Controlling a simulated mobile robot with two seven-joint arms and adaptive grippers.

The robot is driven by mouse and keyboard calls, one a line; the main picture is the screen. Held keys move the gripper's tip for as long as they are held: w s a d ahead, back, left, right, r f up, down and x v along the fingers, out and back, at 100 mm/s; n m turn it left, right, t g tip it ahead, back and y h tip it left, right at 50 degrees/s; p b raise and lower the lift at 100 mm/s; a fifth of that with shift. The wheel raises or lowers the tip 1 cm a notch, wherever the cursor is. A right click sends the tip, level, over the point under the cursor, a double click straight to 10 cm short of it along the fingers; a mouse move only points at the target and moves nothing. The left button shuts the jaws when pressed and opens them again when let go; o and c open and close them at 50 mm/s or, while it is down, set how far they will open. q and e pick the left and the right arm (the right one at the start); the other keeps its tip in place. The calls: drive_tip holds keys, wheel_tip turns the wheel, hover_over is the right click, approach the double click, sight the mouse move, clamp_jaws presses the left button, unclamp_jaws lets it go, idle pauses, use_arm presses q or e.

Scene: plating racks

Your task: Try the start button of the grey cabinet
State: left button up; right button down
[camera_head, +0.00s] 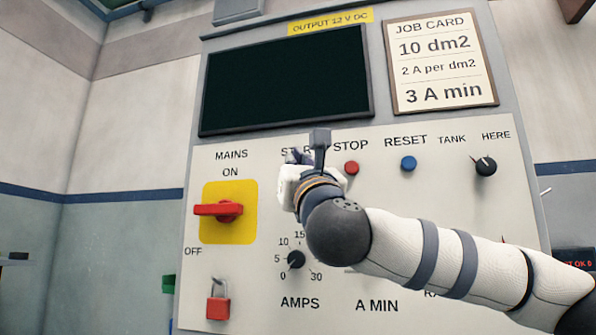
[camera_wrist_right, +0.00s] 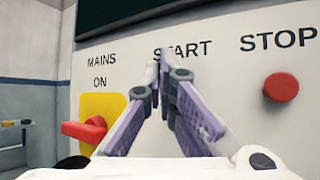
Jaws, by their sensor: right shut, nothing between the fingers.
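The grey cabinet (camera_head: 520,200) fills the middle of the head view. Its START label is partly covered by my right gripper (camera_head: 298,157), and the start button itself is hidden. In the right wrist view my right gripper (camera_wrist_right: 158,75) is shut and empty, its fingertips over the START label (camera_wrist_right: 190,49). I cannot tell whether the fingertips touch the panel. The red STOP button (camera_head: 351,168) is just right of the gripper; it also shows in the right wrist view (camera_wrist_right: 281,87). My left gripper is not in view.
A red mains switch (camera_head: 218,209) on a yellow plate points sideways, left of my gripper. A red padlock (camera_head: 217,304) hangs below it. The blue RESET button (camera_head: 408,163), TANK/HERE knob (camera_head: 486,166) and AMPS knob (camera_head: 296,259) are nearby. The screen (camera_head: 285,80) above is dark.

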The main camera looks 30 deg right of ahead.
drive_tip(key=shift+s+a, duration=1.6)
drive_tip(key=shift+a, duration=0.3)
